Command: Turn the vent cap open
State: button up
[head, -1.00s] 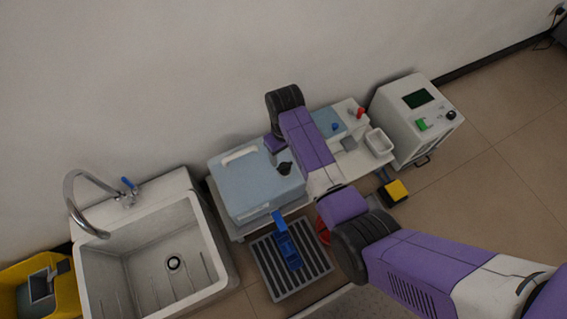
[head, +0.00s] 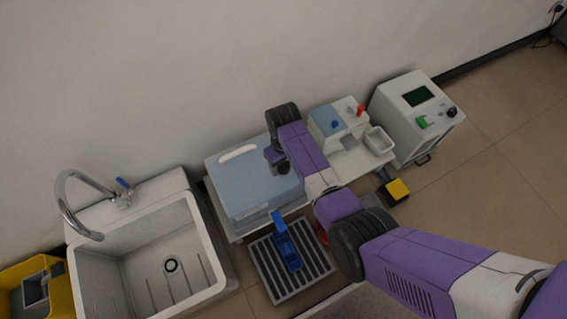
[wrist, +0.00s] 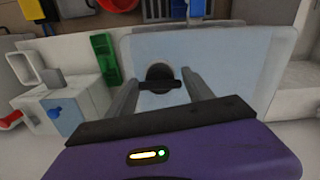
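The vent cap (wrist: 159,73) is a dark round knob with a black crossbar on the light blue lid of a box (wrist: 225,60). In the head view the cap (head: 284,168) shows as a dark spot on the right part of the box lid (head: 240,180), beside my wrist. My gripper (wrist: 160,79) is open in the wrist view, with one grey finger on each side of the cap. Gaps show between the fingers and the crossbar. How far the fingertips are above the lid is hard to tell. In the head view my arm hides the fingers.
A sink (head: 150,250) stands left of the box. A drain rack (head: 305,262) with a blue object (head: 286,245) lies in front. Right of the box are a small blue-topped unit (head: 325,122), a white tray (head: 379,140) and a white machine (head: 415,115).

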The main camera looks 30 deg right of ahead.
jog(key=c, duration=0.9)
jog(key=shift+m, duration=0.4)
jog(key=m+p, duration=0.1)
jog(key=m, duration=0.1)
jog(key=shift+r+m+p, duration=0.1)
jog(key=shift+m+p, duration=0.3)
jog(key=m+p, duration=0.1)
jog(key=m, duration=0.4)
jog(key=shift+p, duration=0.3)
jog(key=m, duration=0.5)
jog(key=shift+p, duration=0.35)
jog(key=m, duration=0.4)
jog(key=shift+m, duration=0.3)
